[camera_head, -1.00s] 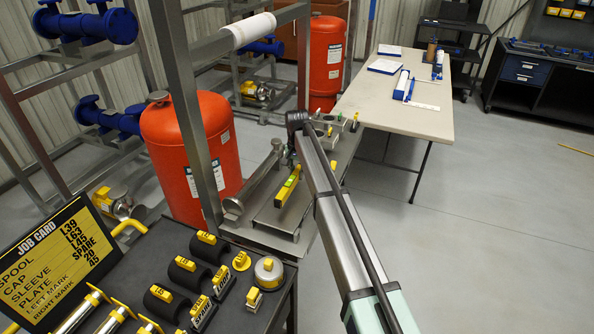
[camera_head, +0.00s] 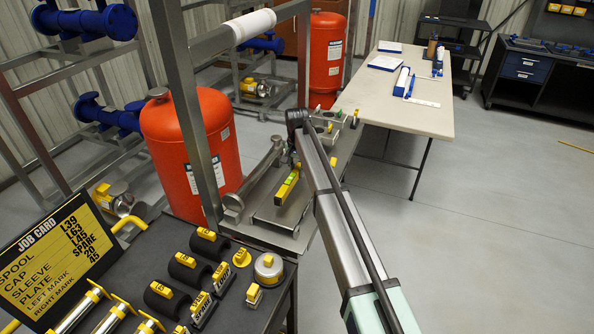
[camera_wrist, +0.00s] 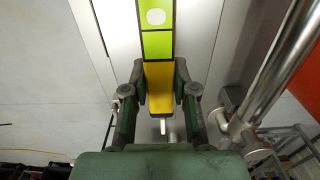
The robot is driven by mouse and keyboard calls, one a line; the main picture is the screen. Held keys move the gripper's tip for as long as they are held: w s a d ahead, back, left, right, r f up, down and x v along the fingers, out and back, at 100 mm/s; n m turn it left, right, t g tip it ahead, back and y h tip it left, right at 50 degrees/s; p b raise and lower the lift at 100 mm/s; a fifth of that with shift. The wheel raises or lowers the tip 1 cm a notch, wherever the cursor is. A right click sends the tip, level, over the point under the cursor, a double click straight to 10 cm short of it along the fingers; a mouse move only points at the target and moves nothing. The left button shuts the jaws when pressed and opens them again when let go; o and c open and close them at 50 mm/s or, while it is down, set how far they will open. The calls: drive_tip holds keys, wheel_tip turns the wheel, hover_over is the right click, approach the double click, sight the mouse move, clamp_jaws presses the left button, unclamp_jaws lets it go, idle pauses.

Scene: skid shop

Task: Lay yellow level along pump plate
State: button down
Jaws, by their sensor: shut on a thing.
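The yellow level (camera_head: 287,186), with a bright green vial section, is over the grey metal pump plate (camera_head: 275,218) on the skid, beside my arm. In the wrist view, my gripper (camera_wrist: 160,88) is shut on the yellow end of the level (camera_wrist: 157,46), with one finger on each side. The level points away from the gripper, roughly along the pale plate (camera_wrist: 198,45) below it. I cannot tell whether the level touches the plate. In the head view my arm hides the gripper.
A grey pipe (camera_head: 258,178) runs left of the plate, beside a steel upright (camera_head: 199,150) and a red tank (camera_head: 190,150). A dark bench (camera_head: 225,315) with sleeves, caps and a job card (camera_head: 50,255) is in front.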

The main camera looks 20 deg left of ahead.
sight(297, 185)
drive_tip(key=shift+f, duration=0.65)
idle(0.5)
drive_tip(key=shift+f+b, duration=0.3)
drive_tip(key=shift+f, duration=0.05)
drive_tip(key=shift+f, duration=1.1)
idle(0.9)
drive_tip(key=c, duration=0.8)
unclamp_jaws()
drive_tip(key=shift+c, duration=0.2)
drive_tip(key=shift+c, duration=0.6)
